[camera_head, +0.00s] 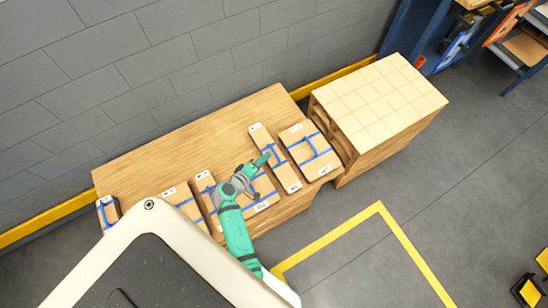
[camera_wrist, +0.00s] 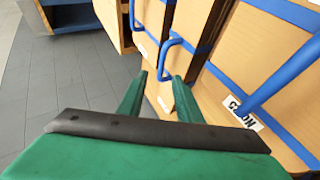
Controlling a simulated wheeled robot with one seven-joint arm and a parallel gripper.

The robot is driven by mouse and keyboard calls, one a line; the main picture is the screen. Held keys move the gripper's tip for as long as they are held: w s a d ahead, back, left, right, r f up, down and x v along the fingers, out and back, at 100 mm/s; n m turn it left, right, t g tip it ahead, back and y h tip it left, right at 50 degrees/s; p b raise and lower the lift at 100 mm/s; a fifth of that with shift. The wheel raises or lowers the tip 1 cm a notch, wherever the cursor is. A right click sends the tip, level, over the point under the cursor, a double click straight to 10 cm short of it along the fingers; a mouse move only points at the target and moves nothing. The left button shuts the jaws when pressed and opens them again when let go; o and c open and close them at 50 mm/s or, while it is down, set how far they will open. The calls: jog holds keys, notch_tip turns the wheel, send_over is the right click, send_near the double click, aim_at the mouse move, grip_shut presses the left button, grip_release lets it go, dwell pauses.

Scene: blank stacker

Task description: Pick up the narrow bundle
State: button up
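One narrow bundle (camera_head: 283,171), wood-coloured with blue straps and white end labels, is near the right end. My gripper (camera_head: 264,159) is low over the left side of the right-hand narrow bundle. In the wrist view my gripper (camera_wrist: 160,76) has its two green fingers apart, with no bundle clearly gripped between them. A strapped narrow bundle (camera_wrist: 193,25) with a blue handle lies just beyond the fingertips. Contact cannot be told.
A wide bundle (camera_head: 311,152) lies right of the right-hand narrow bundle, and another wide bundle (camera_head: 262,190) lies left. More bundles stand further left on the table (camera_head: 150,165). A pale gridded block stack (camera_head: 380,95) stands at the right. Floor in front is open.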

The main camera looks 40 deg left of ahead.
send_over(271, 160)
jog(key=shift+f, duration=1.85)
grip_shut()
